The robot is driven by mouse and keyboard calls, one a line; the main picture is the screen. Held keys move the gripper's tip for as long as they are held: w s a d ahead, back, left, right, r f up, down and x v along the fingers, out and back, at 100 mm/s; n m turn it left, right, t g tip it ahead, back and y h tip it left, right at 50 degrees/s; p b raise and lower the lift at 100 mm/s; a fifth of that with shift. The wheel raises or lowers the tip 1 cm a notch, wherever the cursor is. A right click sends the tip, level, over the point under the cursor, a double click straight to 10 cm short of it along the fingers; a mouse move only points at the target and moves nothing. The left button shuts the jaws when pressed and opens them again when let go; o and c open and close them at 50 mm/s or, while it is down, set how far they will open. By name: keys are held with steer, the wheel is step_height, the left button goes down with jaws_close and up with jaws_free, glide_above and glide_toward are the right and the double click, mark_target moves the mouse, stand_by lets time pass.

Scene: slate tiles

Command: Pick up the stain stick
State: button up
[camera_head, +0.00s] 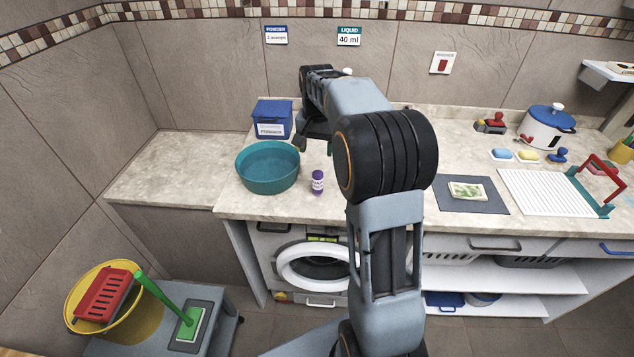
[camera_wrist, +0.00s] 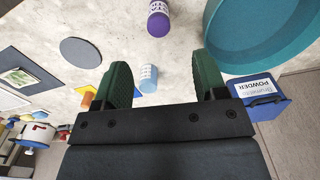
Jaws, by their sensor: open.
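A small purple stick-like container with a white label (camera_head: 318,182) stands upright near the counter's front edge, just right of the teal basin. It looks like the stain stick, but its lettering is too small to read. In the wrist view the purple container (camera_wrist: 158,20) shows at the top, beyond the fingertips. My gripper (camera_wrist: 162,62) is open, with its green fingers apart and nothing held. A white-and-blue patterned cylinder (camera_wrist: 148,78) shows between the fingers, apart from them; my arm seems to hide it in the head view.
The teal basin (camera_head: 267,168) and a blue powder box (camera_head: 272,119) stand at the left, close to my gripper. The basin (camera_wrist: 255,40) fills the wrist view's upper right. A grey mat (camera_head: 465,205) and white drainer (camera_head: 545,192) lie at the right. The counter's far left is clear.

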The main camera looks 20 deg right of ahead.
mark_target(318, 182)
steer(key=f, duration=0.8)
steer(key=shift+w+d+f, duration=0.15)
steer(key=shift+w, duration=0.15)
steer(key=shift+s+d+f+p, duration=0.1)
steer(key=shift+f+p, duration=0.6)
steer(key=shift+f, duration=2.1)
steer(key=c, duration=1)
